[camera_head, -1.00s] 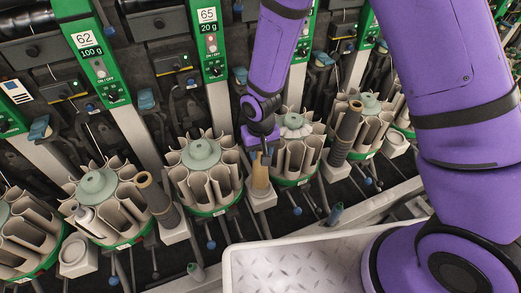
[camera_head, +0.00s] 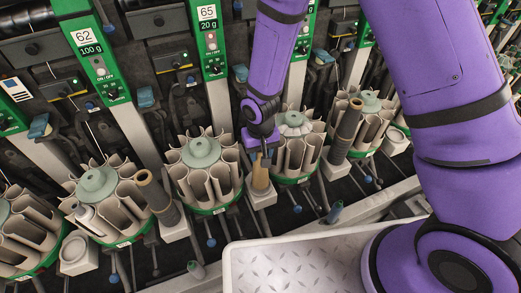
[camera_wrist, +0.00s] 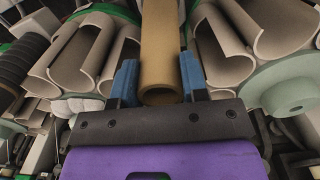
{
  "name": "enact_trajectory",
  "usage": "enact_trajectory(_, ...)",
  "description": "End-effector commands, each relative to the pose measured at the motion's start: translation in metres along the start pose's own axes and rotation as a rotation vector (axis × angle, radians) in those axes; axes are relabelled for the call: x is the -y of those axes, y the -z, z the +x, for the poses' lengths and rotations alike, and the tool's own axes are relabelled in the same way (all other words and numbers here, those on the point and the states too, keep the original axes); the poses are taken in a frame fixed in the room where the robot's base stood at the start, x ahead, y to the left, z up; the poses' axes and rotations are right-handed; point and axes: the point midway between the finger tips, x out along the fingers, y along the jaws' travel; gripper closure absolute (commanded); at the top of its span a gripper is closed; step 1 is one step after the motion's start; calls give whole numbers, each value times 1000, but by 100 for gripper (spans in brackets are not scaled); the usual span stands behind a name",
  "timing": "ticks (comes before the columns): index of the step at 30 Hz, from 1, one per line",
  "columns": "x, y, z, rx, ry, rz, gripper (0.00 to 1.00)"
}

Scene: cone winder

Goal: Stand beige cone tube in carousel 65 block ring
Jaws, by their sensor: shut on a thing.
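The beige cone tube (camera_head: 260,174) stands roughly upright in the head view, over the pale block (camera_head: 262,199) at the right of carousel 65 (camera_head: 203,165). Its lower end meets the top of this block; I cannot tell whether it sits inside the ring, which the tube hides. My gripper (camera_head: 262,152) is at the tube's upper end. In the wrist view, the blue fingers of my gripper (camera_wrist: 160,82) are shut on the tube (camera_wrist: 161,45), one on each side. The tube's open end faces the wrist camera.
Dark cone tubes stand on neighbouring blocks, at the left (camera_head: 157,196) and right (camera_head: 345,132). A carousel with beige pockets (camera_head: 293,150) is close on the right. A white crate (camera_head: 300,240) fills the lower front.

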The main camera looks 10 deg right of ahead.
Motion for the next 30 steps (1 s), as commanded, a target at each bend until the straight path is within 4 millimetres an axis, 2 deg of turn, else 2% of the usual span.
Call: enact_trajectory(30,0,0,22,0,0,0,88)
